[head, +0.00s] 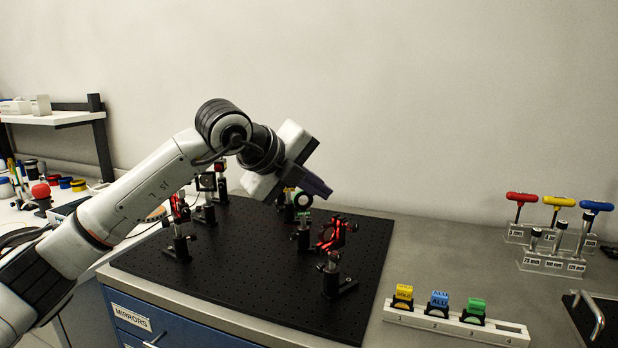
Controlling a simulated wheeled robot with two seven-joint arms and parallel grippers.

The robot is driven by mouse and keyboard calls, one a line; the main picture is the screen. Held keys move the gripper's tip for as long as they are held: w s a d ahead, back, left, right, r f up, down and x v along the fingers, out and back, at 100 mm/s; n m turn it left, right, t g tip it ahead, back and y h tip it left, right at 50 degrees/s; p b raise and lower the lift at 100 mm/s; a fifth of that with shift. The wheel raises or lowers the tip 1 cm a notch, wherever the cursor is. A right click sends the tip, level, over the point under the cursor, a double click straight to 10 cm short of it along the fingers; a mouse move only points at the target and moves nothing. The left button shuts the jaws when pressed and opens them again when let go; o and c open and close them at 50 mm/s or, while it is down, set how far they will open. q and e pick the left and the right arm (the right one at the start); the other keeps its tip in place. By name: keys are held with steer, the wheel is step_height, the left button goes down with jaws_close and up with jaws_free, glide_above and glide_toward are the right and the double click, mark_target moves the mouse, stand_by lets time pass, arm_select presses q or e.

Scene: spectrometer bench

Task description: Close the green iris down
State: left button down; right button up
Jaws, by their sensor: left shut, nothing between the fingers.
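The green iris (303,201) appears as a small green ring on a post on the black breadboard (230,285), towards its back. My left gripper (322,189) is shut and empty, with its dark fingers just above and to the right of the green ring. Part of the iris mount is hidden behind my gripper and other mounts. I cannot tell whether the fingers touch the iris, nor how far its opening is closed. My right gripper is not in view.
Red-framed mounts (333,232) and (180,208) stand around the iris on black posts. A numbered white rack (455,326) with yellow, blue and green blocks lies to the right. T-handled tools (558,201) stand at far right. The grey bench between is clear.

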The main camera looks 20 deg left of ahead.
arm_select(q)
steer(key=w, duration=0.1)
steer(key=w+a+p, duration=0.1)
steer(key=w, duration=0.1)
steer(key=w+f+p, duration=0.1)
steer(key=w, duration=0.1)
steer(key=shift+a, duration=0.4)
steer(key=shift+f, duration=0.1)
